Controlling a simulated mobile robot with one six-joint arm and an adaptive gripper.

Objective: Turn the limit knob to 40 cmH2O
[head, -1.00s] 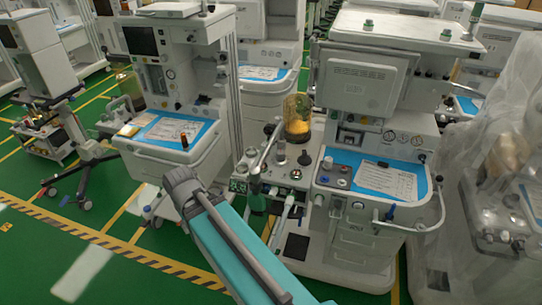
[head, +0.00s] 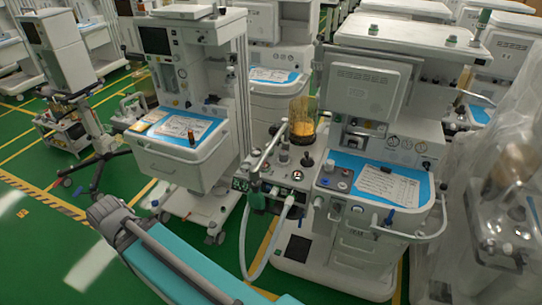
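The anaesthesia machine (head: 375,87) at centre right has a side block (head: 262,172) with several small fittings on top. A grey upright fitting (head: 283,156) and a dark knob (head: 307,160) stand on this block. Which of these is the limit knob, and its scale, are too small to tell. My teal arm (head: 175,265) reaches from the bottom edge to a grey joint (head: 112,215) at lower left, well apart from the block. My gripper does not show.
An amber-filled clear canister (head: 302,120) stands behind the fittings. A pale hose (head: 253,272) loops down from the block's front. A blue-topped work surface (head: 345,165) adjoins it. Another cart (head: 183,160) stands left. A plastic-draped machine (head: 500,200) is close on the right. Green floor is open at lower left.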

